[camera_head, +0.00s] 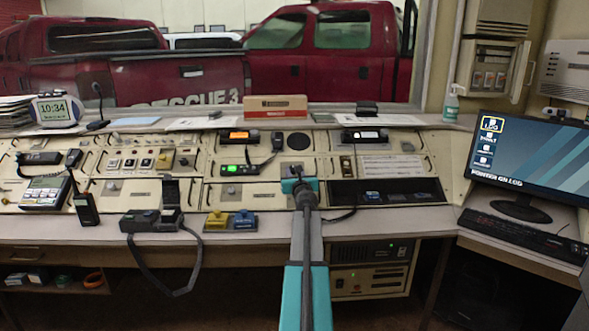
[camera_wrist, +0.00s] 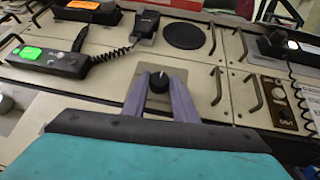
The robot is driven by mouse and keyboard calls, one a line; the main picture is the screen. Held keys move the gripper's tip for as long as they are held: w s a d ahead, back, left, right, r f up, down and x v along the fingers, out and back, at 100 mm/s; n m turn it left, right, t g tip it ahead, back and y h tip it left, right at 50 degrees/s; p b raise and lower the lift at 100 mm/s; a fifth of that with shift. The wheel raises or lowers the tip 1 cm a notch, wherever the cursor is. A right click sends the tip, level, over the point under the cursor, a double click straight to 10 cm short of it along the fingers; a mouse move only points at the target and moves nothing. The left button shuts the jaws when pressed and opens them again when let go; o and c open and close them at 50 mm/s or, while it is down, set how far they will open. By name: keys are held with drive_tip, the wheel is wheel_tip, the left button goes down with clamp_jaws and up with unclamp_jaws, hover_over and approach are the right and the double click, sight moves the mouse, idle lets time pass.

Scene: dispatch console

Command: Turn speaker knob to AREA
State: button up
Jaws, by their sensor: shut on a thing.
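The speaker knob (camera_wrist: 158,82) is a small black round knob with a light pointer mark near its top, on a square grey plate (camera_wrist: 178,73) in the wrist view. The labels round it, AREA among them, cannot be read. My gripper (camera_wrist: 160,90) has one purple-grey finger on each side of the knob and is shut on it. In the head view my gripper (camera_head: 298,182) reaches the middle of the console, and its teal end hides most of the knob.
A round black speaker grille (camera_wrist: 184,35) lies just beyond the knob. A handset with a green display (camera_wrist: 50,62) and its coiled cord are to the left. A switch panel (camera_wrist: 278,102) with handles is to the right. A monitor (camera_head: 530,155) stands far right.

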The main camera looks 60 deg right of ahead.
drive_tip(key=shift+w+a+r+m+g+h+p, duration=0.2)
drive_tip(key=shift+m+g+h+p, duration=0.3)
drive_tip(key=shift+p, duration=0.45)
drive_tip(key=shift+w+a+r+m+g+h+p, duration=0.15)
drive_tip(key=shift+m+g+p, duration=0.25)
drive_tip(key=shift+m+p, duration=0.4)
drive_tip(key=m+g+h+p, duration=0.1)
drive_tip(key=m+p, duration=0.1)
drive_tip(key=m+g+p, duration=0.2)
drive_tip(key=shift+w+f+g+h+p, duration=0.15)
drive_tip(key=shift+w+g+h+p, duration=0.15)
drive_tip(key=shift+w+h, duration=0.05)
drive_tip(key=m+g+p, duration=0.2)
drive_tip(key=m+g, duration=0.1)
drive_tip(key=w+m+g, duration=0.1)
drive_tip(key=m+g, duration=0.1)
drive_tip(key=shift+a+h+p, duration=0.1)
drive_tip(key=shift+h+p, duration=0.2)
drive_tip(key=shift+p, duration=0.1)
drive_tip(key=shift+w+m+g+y+p, duration=0.1)
drive_tip(key=shift+m+g+y+p, duration=0.35)
drive_tip(key=shift+m+g, duration=0.85)
drive_tip(key=shift+a, duration=0.15)
drive_tip(key=o, duration=1)
drive_tip(key=shift+o, duration=0.2)
